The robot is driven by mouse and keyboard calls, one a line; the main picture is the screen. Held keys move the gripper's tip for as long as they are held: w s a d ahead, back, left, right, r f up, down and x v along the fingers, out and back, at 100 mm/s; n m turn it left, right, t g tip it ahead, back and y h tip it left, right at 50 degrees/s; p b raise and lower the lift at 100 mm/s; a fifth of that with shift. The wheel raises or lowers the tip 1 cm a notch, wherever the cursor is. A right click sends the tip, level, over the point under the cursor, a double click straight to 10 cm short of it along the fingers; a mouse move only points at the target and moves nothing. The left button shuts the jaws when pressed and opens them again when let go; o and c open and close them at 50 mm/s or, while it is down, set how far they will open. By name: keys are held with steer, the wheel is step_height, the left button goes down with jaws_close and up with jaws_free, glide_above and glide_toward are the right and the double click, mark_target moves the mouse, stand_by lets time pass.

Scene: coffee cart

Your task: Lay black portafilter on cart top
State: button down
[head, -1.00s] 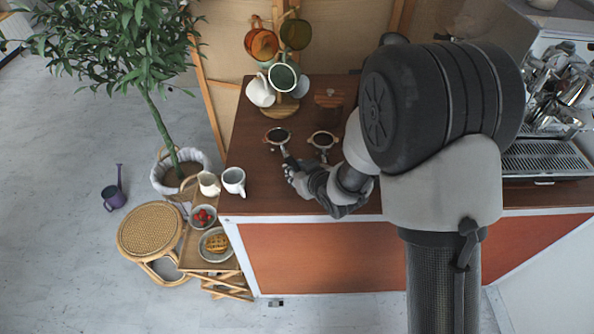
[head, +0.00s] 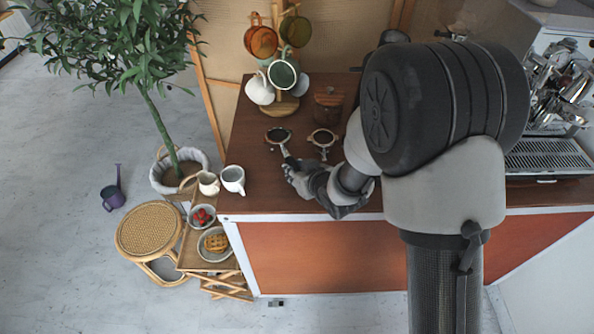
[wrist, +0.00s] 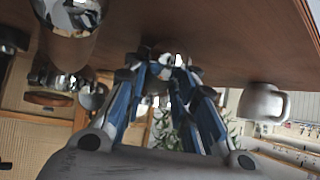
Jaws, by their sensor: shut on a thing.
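A portafilter (head: 278,136) with a round dark basket is at my gripper (head: 290,167), its handle end inside the fingers, over the left part of the brown cart top (head: 252,179). My gripper is shut on it; the handle is mostly hidden by the fingers. In the wrist view my gripper (wrist: 165,68) closes on a shiny metal part of the portafilter (wrist: 172,58). A second portafilter (head: 323,138) lies just to the right, its handle partly hidden by my arm. I cannot tell whether the held one touches the wood.
A mug tree (head: 281,104) with several mugs and a lidded brown jar (head: 328,105) stand behind. The espresso machine (head: 548,155) is at right. Bare wood lies left of my gripper.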

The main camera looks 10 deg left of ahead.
steer(key=shift+f, duration=0.1)
steer(key=c, duration=1.2)
jaws_free()
steer(key=shift+s+d+f, duration=0.1)
steer(key=shift+s+f, duration=0.05)
steer(key=v, duration=1.2)
steer(key=shift+w+r, duration=0.2)
steer(key=shift+r, duration=0.05)
